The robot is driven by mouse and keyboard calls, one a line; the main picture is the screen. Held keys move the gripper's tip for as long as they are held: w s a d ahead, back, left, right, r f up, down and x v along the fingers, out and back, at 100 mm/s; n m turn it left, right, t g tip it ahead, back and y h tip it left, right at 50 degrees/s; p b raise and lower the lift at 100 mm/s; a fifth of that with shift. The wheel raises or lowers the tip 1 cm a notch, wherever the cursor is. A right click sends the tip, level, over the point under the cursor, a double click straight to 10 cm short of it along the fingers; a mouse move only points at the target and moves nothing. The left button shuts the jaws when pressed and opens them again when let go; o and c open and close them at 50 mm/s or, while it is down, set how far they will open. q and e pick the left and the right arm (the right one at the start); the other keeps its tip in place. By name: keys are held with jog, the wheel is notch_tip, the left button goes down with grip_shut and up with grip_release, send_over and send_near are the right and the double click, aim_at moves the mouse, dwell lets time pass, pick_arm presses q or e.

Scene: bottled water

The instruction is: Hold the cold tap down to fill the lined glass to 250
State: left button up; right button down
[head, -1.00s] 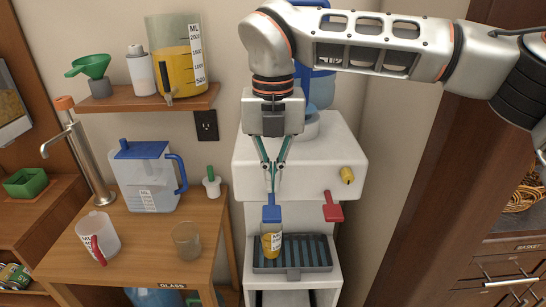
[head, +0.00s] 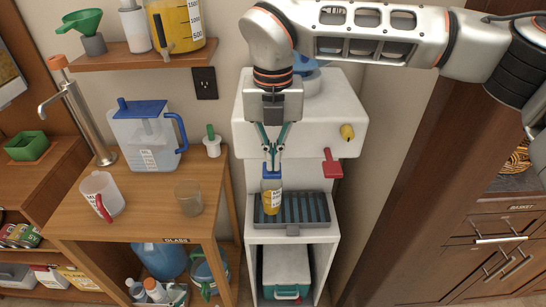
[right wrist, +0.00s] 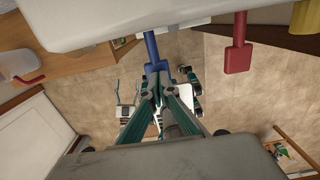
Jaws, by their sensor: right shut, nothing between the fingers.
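The blue tap lever (head: 271,172) is on the front of the white dispenser (head: 258,138). The lined glass (head: 272,200) stands upright on the dark drip tray (head: 312,212) beneath it, with yellow-orange colour and pale marks on its side. Its fill level is too small to read. My right gripper (head: 272,166) is shut and empty, with its fingertips at the top of the blue lever. In the right wrist view, the shut fingertips (right wrist: 159,80) overlap the lever's blue paddle (right wrist: 156,67); firm contact cannot be told. My left gripper is out of view.
A red lever (head: 333,165) and a yellow knob (head: 347,131) are right of the blue lever. The wooden table (head: 148,207) at left holds a blue-lidded pitcher (head: 146,145), a red-handled jug (head: 101,194) and a plain glass (head: 189,197). Dark wooden cabinets are at right.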

aim_at(273, 174)
jog(key=shift+s+f+t+b, duration=0.2)
jog(key=shift+f+t+b, duration=0.3)
jog(key=shift+b, duration=0.4)
jog(key=f+t+b, duration=0.1)
jog(key=b, duration=0.2)
jog(key=shift+s+f+t+b, duration=0.25)
jog(key=shift+f+t+b, duration=0.05)
jog(key=shift+f+t, duration=0.1)
jog(key=shift+s+f+b, duration=0.1)
jog(key=shift+f+b, duration=0.15)
jog(key=shift+b, duration=0.05)
jog(key=shift+f, duration=0.15)
jog(key=shift+f+b, duration=0.3)
jog(key=shift+f, duration=0.05)
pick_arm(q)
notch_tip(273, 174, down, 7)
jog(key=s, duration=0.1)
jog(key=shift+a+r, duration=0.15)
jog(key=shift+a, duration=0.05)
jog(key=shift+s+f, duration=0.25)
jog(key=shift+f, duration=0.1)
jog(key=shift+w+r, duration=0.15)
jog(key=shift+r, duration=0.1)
